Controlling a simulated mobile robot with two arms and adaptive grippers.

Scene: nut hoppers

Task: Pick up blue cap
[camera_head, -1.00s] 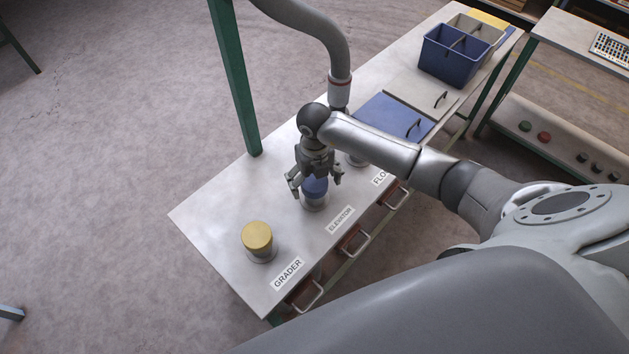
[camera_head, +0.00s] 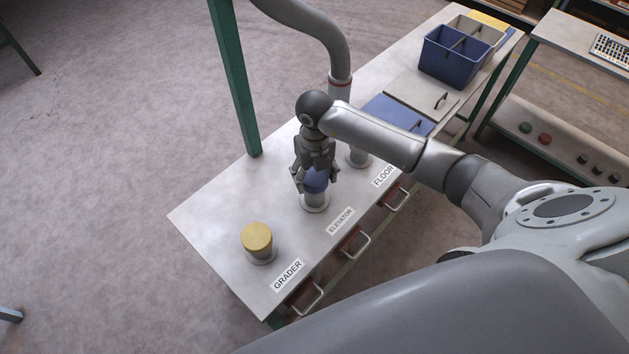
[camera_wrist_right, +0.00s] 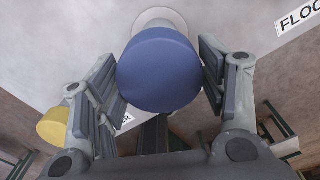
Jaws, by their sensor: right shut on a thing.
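The blue cap (camera_head: 315,181) sits on the post with a pale round base behind the ELEVATOR label. My right gripper (camera_head: 316,183) comes down over it from above, with its fingers shut on the cap's sides. In the right wrist view the blue cap (camera_wrist_right: 159,70) fills the space between the fingers of my right gripper (camera_wrist_right: 163,85). The pale base shows just beyond the cap there. The cap appears still on its post. My left gripper is not in view.
A yellow cap (camera_head: 257,237) stands on a post behind the GRADER label. Another post (camera_head: 357,157) stands near the FLOOR label, beside a grey hose (camera_head: 340,90). A green upright (camera_head: 235,80) rises at the table's far edge. A blue bin (camera_head: 455,55) stands at the far end.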

